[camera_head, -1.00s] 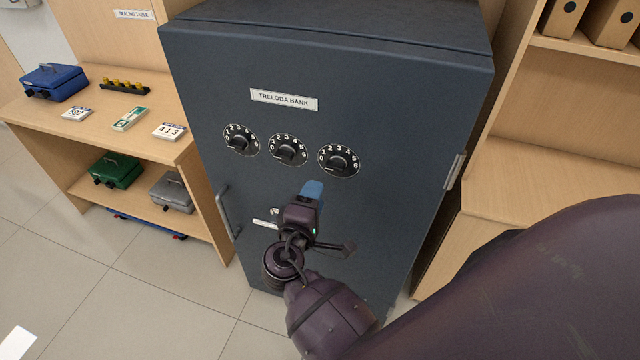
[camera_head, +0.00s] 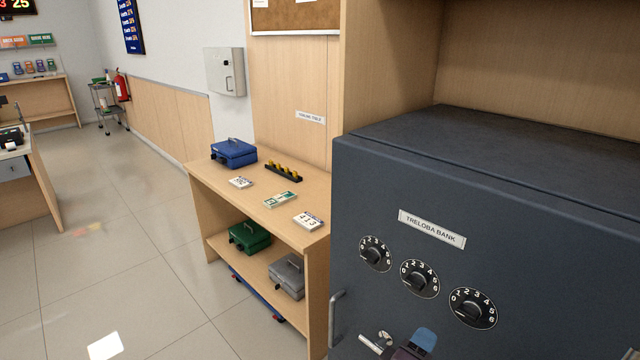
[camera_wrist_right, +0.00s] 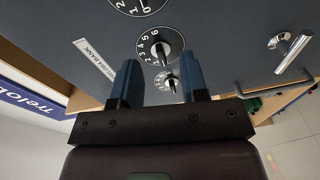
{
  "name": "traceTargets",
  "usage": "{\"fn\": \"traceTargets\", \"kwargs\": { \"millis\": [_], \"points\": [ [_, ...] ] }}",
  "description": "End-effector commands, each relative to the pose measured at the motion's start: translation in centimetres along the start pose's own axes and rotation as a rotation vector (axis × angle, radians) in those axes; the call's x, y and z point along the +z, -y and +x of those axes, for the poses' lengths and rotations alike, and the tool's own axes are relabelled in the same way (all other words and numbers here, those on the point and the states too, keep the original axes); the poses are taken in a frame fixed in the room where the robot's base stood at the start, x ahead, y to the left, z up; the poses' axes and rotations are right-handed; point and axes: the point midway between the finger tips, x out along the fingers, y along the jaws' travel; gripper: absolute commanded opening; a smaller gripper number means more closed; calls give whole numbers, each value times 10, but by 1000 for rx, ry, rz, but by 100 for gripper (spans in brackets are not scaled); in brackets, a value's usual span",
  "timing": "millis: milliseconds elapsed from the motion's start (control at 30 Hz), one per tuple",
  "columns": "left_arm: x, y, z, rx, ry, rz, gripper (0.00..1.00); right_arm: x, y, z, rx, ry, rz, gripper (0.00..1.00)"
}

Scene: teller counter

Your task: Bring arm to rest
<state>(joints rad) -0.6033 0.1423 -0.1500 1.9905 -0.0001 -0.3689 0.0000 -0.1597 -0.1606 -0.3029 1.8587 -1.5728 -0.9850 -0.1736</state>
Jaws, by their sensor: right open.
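My right gripper (camera_head: 418,345) shows at the bottom edge of the head view, in front of the dark blue-grey safe (camera_head: 365,190). In the right wrist view its two blue fingers (camera_wrist_right: 158,84) are apart with nothing between them. Beyond them are the safe's numbered dials (camera_wrist_right: 160,46); the fingers look apart from the dials. The head view also shows the three dials, such as the middle one (camera_head: 419,278), below a "TRELOBA BANK" label (camera_head: 432,228). Most of my right arm is below the picture. My left gripper is not in view.
A lever handle (camera_head: 377,342) and a bar handle (camera_head: 336,318) stick out from the safe front. Left of it a wooden table (camera_head: 262,184) holds a blue cash box (camera_head: 233,153); green (camera_head: 249,236) and grey (camera_head: 287,275) boxes sit below. The floor (camera_head: 130,250) at left is open.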

Motion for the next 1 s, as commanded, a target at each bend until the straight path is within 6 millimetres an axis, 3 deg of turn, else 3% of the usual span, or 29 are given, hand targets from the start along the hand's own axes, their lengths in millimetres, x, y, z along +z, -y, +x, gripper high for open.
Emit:
{"fn": "traceTargets", "kwargs": {
  "millis": [233,467,767,1000],
  "points": [
    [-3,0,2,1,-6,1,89,-25,31,1,-245,-204,298,40],
    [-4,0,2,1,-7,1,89,-18,61,-7,-467,-328,580,40],
    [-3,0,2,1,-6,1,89,28,92,-23,-712,-376,949,40],
    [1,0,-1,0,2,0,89,97,115,-37,-840,-302,1137,40]
  ]
}}
